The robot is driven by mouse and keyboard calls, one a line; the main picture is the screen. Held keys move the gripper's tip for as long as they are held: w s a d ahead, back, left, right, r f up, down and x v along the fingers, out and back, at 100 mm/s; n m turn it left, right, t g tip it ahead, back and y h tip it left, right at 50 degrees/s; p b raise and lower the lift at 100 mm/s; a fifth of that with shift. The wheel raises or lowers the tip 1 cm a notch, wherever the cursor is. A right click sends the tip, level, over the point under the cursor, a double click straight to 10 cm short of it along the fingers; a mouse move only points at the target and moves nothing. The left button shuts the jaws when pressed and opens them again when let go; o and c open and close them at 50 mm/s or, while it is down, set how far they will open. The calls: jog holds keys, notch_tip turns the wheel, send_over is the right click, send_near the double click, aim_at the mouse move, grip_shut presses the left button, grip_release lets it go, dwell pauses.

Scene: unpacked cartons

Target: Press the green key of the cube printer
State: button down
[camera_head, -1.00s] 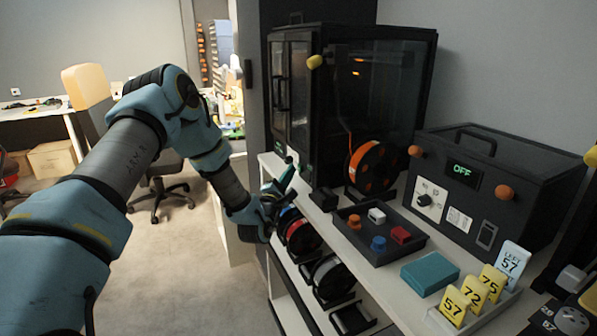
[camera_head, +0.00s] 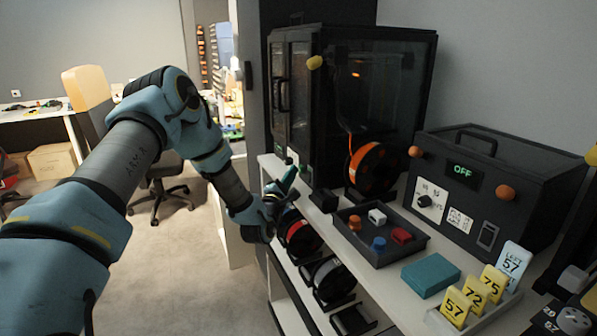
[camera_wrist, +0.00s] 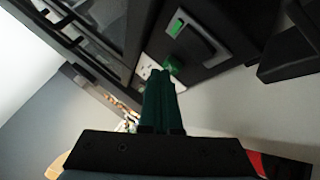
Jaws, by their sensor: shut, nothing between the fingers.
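The cube printer (camera_head: 375,85) is a tall dark enclosure with glass doors on the shelf top, at the upper middle of the head view. In the wrist view its low front panel carries a green key (camera_wrist: 173,63), with a small lit green display (camera_wrist: 177,27) further up. My gripper (camera_wrist: 161,72) is shut and empty, its green fingers pointing at the key, with the tips right beside it. I cannot tell whether they touch it. In the head view my gripper (camera_head: 288,174) is just in front of the printer's lower front, and the key is not clear there.
An orange spool (camera_head: 368,171) stands right of the printer. A black tray (camera_head: 353,235) of small coloured pieces, a teal box (camera_head: 430,275) and numbered yellow tags (camera_head: 474,293) lie along the shelf. A dark box (camera_head: 490,190) reads OFF. More spools (camera_head: 303,238) sit below.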

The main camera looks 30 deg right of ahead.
jog(key=shift+d, duration=0.2)
dwell(0.3)
jog(key=shift+a, duration=0.9)
jog(key=shift+w+a, duration=0.1)
jog(key=shift+a, duration=0.05)
jog(key=a, duration=0.4)
jog(key=shift+w+a+b, duration=0.25)
jog(key=shift+a+b, duration=0.1)
jog(key=shift+b, duration=0.05)
jog(key=shift+w, duration=0.1)
dwell(0.4)
